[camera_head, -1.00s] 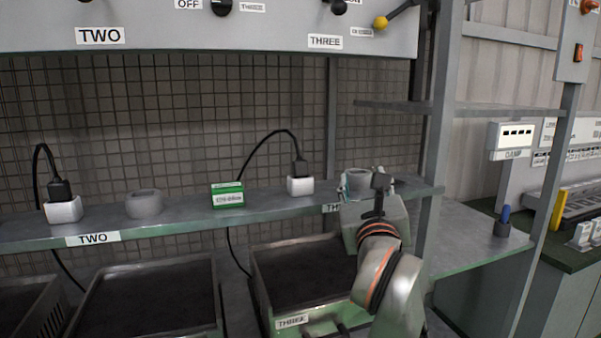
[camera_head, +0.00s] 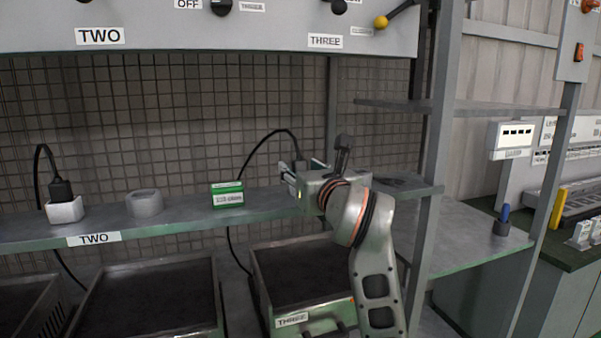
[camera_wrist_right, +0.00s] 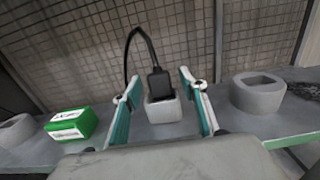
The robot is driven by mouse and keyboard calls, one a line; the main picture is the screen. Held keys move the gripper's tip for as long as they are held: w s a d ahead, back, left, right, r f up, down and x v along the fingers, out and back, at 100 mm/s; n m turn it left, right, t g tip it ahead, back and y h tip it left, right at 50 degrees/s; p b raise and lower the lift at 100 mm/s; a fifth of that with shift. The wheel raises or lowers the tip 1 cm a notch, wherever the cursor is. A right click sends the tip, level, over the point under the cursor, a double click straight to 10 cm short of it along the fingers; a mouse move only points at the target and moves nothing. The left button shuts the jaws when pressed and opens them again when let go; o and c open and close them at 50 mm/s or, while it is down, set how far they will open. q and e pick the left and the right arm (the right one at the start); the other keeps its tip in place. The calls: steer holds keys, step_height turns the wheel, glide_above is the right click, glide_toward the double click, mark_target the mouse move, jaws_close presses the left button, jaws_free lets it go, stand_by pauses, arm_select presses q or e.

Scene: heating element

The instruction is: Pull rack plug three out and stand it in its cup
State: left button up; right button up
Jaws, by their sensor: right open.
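The black plug three (camera_wrist_right: 160,83) stands upright in its white socket (camera_wrist_right: 162,110) on the shelf, its cable looping up and to the left. My right gripper (camera_wrist_right: 161,92) is open, with one finger on each side of the plug and socket; I cannot tell whether it touches them. In the head view my right gripper (camera_head: 291,178) hides most of the socket, and only the top of the plug (camera_head: 300,166) shows. The grey cup (camera_wrist_right: 258,92) stands to the right of the gripper in the wrist view, with an empty opening. My left gripper is not in view.
A green and white box (camera_head: 227,194) stands left of the socket on the shelf (camera_head: 190,222). Further left are another grey cup (camera_head: 144,203) and a plug in a white socket (camera_head: 65,208). A metal post (camera_head: 432,150) rises right of my arm. A wire mesh is behind.

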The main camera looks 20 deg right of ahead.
steer(key=shift+w, duration=0.25)
jaws_close()
step_height(320, 180, up, 20)
steer(key=p, duration=0.1)
stand_by(0.6)
